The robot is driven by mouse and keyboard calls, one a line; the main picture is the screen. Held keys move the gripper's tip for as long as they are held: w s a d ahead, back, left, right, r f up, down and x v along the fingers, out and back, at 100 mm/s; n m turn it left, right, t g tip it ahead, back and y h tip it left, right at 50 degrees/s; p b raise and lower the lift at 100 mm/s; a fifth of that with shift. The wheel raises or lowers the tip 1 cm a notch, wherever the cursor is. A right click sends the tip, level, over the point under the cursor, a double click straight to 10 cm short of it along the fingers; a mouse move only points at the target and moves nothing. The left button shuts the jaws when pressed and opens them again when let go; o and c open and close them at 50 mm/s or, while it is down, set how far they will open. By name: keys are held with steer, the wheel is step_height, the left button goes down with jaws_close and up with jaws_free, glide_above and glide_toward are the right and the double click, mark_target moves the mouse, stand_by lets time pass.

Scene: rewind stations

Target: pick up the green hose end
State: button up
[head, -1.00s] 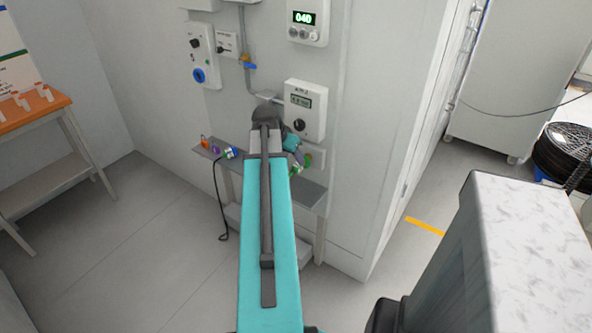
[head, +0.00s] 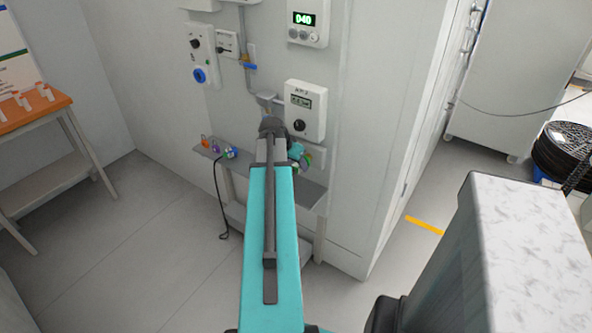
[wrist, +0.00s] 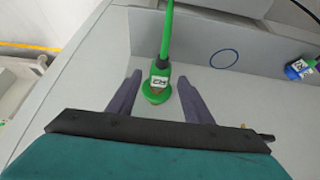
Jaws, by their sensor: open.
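My gripper (wrist: 159,78) is open, with one dark finger on each side of the hose end and a visible gap to both. I cannot tell how far the fingers are above the shelf. In the head view my arm covers most of this spot on the shelf (head: 312,197).
A blue hose end (wrist: 299,68) lies to the right in the wrist view, near a blue ring outline (wrist: 224,58). In the head view, a control box (head: 305,109) hangs on the wall above the shelf. An orange-topped table (head: 40,115) stands at the left.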

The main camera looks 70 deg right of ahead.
jaws_close()
stand_by(0.4)
steer(key=shift+w+a+r, duration=0.2)
steer(key=shift+a+r, duration=0.45)
steer(key=w+a+r+b, duration=0.2)
steer(key=a+r+b, duration=0.2)
steer(key=a, duration=0.6)
steer(key=shift+w+r, duration=0.4)
steer(key=shift+r, duration=0.3)
steer(key=shift+a+b, duration=0.2)
steer(key=shift+b, duration=0.2)
